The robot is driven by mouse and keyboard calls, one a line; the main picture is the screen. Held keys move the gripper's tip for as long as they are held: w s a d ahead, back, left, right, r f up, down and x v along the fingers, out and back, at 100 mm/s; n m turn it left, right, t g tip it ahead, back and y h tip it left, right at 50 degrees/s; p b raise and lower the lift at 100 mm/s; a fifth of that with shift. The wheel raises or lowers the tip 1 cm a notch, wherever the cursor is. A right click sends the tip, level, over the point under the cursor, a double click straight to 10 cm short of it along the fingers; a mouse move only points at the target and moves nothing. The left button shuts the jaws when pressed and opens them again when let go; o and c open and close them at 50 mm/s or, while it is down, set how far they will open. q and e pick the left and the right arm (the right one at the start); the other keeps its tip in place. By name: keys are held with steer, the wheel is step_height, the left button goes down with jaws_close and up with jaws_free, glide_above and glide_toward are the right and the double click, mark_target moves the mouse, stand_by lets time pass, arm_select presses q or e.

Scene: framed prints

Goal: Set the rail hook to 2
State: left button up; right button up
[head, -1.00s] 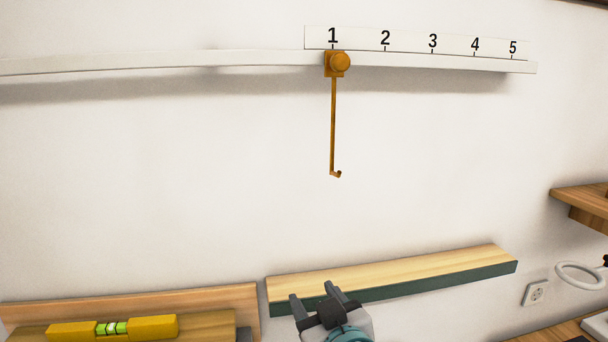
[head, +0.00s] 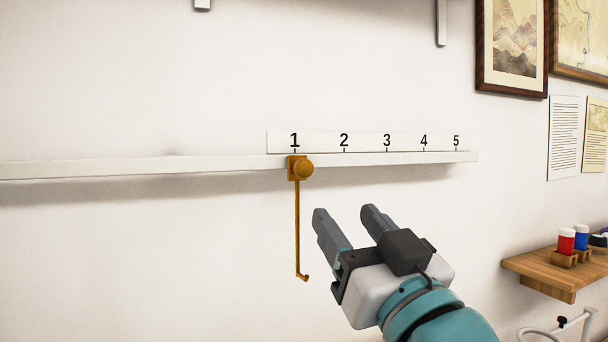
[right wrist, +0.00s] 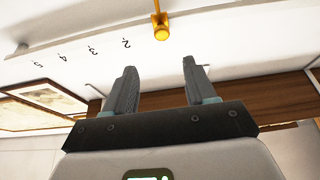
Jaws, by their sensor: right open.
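The orange rail hook (head: 303,169) sits on the white rail (head: 220,164) under the number 1, with its round knob facing out and its thin rod hanging down to a small bent tip. The number strip (head: 365,141) above the rail reads 1 to 5; the 2 is to the right of the hook. My right gripper (head: 345,214) is open and empty, below and to the right of the knob, apart from it. In the right wrist view the hook's knob (right wrist: 161,33) shows beyond the open fingers (right wrist: 158,75). My left gripper is not in view.
A wooden shelf (head: 545,268) with red and blue containers is on the wall at the right. Framed prints (head: 513,45) and paper sheets (head: 563,137) hang at the upper right. The wall left of the hook's rod is clear.

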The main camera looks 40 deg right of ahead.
mark_target(306, 169)
steer(key=p+x, duration=0.1)
steer(key=x, duration=1)
steer(key=shift+w, duration=0.15)
steer(key=shift+w+r, duration=0.2)
steer(key=shift+w, duration=0.55)
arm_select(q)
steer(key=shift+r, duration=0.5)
arm_select(e)
steer(key=shift+d, duration=0.1)
